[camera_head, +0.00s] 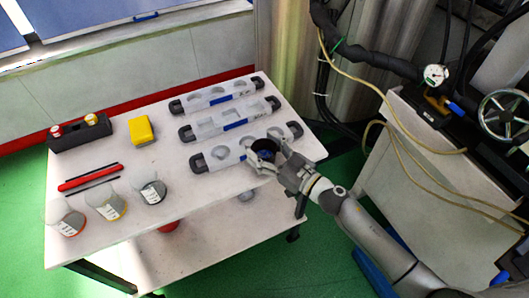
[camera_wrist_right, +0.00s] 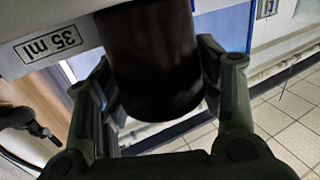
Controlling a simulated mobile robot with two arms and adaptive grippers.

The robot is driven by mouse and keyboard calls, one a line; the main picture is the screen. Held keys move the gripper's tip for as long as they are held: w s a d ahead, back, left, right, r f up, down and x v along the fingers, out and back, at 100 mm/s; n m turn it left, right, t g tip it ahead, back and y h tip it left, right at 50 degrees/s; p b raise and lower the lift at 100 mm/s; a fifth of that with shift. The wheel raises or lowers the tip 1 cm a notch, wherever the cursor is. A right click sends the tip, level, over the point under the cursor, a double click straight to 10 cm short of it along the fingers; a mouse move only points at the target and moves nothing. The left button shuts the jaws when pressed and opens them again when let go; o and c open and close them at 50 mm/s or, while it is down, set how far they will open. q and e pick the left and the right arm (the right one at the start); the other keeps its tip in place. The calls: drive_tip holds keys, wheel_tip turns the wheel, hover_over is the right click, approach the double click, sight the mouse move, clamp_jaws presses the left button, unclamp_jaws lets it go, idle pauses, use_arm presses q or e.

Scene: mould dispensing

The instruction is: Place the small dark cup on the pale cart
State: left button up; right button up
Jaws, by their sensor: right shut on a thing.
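The small dark cup (camera_head: 264,147) is held by my right gripper (camera_head: 272,160) at the right part of the pale cart (camera_head: 170,205). In the right wrist view the cup (camera_wrist_right: 150,60) fills the space between the two fingers (camera_wrist_right: 158,95), which are shut around its sides. The cup overlaps the nearest mould in the head view; I cannot tell whether it touches the mould or hangs above it. My left gripper is not in view.
Three pale moulds (camera_head: 222,125) with dark end handles lie on the cart's right half. Several labelled clear beakers (camera_head: 110,207), a yellow block (camera_head: 141,130), a black holder (camera_head: 80,133) and a red tool (camera_head: 90,178) stand or lie at left. The cart's front middle is bare.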

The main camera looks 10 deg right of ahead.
drive_tip(key=shift+f, duration=0.1)
drive_tip(key=o, duration=1.1)
drive_tip(key=shift+c, duration=0.2)
drive_tip(key=b+v, duration=0.1)
drive_tip(key=v, duration=1.1)
drive_tip(key=shift+b, duration=0.3)
